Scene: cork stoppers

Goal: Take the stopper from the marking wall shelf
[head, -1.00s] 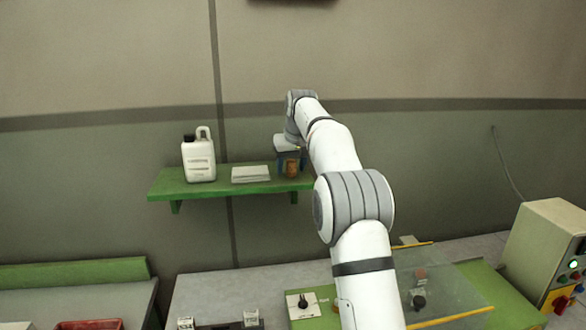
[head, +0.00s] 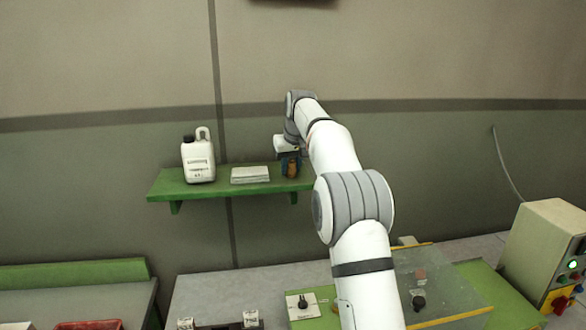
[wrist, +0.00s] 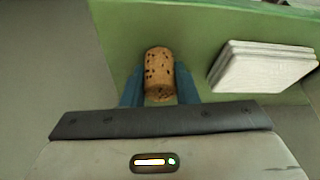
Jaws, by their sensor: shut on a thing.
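The cork stopper (wrist: 158,72) is brown with dark specks and stands at the right end of the green wall shelf (head: 224,187). My gripper (head: 290,167) is at that end of the shelf, with its blue fingers on both sides of the stopper. In the wrist view my gripper (wrist: 160,88) is shut on the stopper. In the head view the stopper (head: 291,170) is partly hidden by the fingers. I cannot tell whether its base touches the shelf.
A white stack of sheets or cloths (head: 250,174) lies on the shelf just left of my gripper. A white jug (head: 199,160) stands further left. Below are a bench with a green board (head: 470,285), a clear panel (head: 432,285) and a control box (head: 548,255).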

